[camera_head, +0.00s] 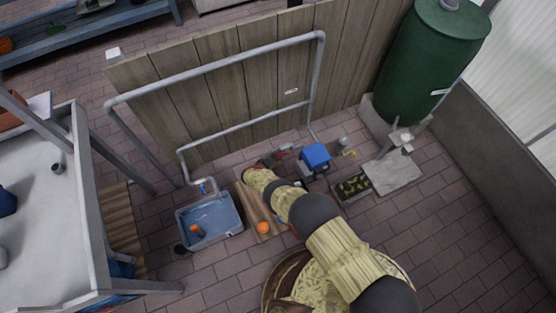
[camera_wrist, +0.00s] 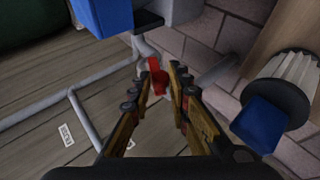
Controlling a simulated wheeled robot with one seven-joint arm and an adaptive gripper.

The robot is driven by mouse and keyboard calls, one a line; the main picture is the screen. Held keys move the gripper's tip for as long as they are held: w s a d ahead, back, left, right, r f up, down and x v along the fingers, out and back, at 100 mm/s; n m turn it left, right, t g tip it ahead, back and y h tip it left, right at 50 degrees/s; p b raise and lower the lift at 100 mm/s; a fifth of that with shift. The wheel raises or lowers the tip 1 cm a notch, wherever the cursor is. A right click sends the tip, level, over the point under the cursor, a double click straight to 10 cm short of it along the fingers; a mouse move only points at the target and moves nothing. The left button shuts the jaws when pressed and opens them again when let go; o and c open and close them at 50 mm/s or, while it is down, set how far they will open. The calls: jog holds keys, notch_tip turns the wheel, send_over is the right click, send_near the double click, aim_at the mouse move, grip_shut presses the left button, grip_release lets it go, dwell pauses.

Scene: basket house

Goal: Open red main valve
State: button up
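The red valve handle (camera_wrist: 157,80) shows in the wrist view on a grey pipe below the blue-topped unit. My gripper (camera_wrist: 159,69) has its two fingers apart, one on each side of the red handle. The handle is between them near the tips. I cannot tell whether either finger touches it. In the head view my arm reaches from the lower right to the pipes by the wooden fence. A small red part shows there beside the blue unit, but I cannot tell whether it is the valve handle.
The blue unit (camera_head: 315,156) stands close to my arm's end; it also shows in the wrist view (camera_wrist: 103,16). A water tub (camera_head: 228,233) and an orange ball (camera_head: 263,227) are left of my arm. A green tank (camera_head: 428,65) stands at the right. Brick paving at lower right is clear.

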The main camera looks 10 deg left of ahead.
jog(key=o, duration=0.5)
jog(key=shift+c, duration=0.2)
jog(key=v, duration=1.2)
jog(key=shift+d, duration=0.1)
jog(key=shift+c, duration=0.4)
